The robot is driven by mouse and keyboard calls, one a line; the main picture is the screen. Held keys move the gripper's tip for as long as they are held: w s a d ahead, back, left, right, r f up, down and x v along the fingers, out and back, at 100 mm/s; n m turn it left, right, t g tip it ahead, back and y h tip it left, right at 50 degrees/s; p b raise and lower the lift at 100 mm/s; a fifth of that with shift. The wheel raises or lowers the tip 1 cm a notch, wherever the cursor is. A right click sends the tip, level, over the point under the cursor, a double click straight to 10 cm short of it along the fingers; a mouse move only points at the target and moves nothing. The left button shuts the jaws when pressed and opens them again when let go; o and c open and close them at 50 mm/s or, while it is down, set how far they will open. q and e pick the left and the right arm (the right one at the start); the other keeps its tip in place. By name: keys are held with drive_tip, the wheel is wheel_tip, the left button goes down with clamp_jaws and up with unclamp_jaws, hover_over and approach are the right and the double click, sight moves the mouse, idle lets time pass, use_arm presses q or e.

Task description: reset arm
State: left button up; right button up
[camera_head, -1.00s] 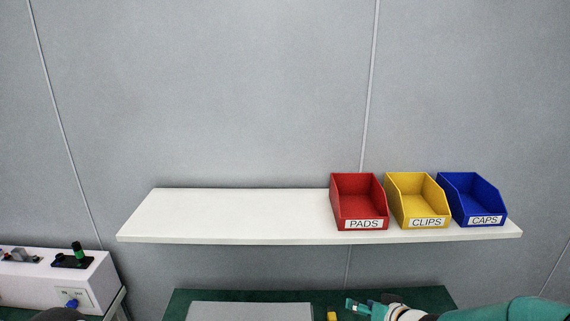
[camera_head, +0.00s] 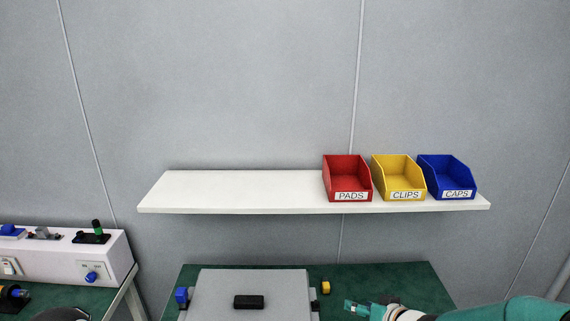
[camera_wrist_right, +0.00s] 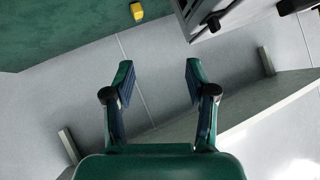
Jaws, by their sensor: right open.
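My right gripper (camera_head: 352,307) comes in from the right over the green bench top, at the lower right of the head view. In the right wrist view its two fingers (camera_wrist_right: 160,85) are apart with nothing between them. My left gripper cannot be made out in the head view; a dark rounded part shows at the bottom left edge.
A grey case (camera_head: 215,290) with a black handle stands on the green bench (camera_head: 410,280). A small yellow block (camera_head: 326,287) lies beside it. A white shelf (camera_head: 230,190) holds red (camera_head: 347,175), yellow (camera_head: 395,175) and blue (camera_head: 443,172) bins. A white console (camera_head: 60,258) stands left.

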drive_tip(key=s+a+f+m+g, duration=0.1)
drive_tip(key=s+a+f+g, duration=0.15)
drive_tip(key=s+f, duration=0.6)
drive_tip(key=s+a+f+g, duration=0.2)
drive_tip(key=s+f+g, duration=0.3)
drive_tip(key=s, duration=0.7)
drive_tip(key=s+a+f+m+g, duration=0.1)
drive_tip(key=s+a+f+g, duration=0.15)
drive_tip(key=s+f, duration=0.65)
use_arm(q)
wheel_tip(320, 180, down, 10)
drive_tip(key=b, duration=1)
drive_tip(key=shift+w, duration=0.2)
use_arm(e)
wheel_tip(320, 180, down, 9)
drive_tip(key=shift+s+t+h, duration=0.4)
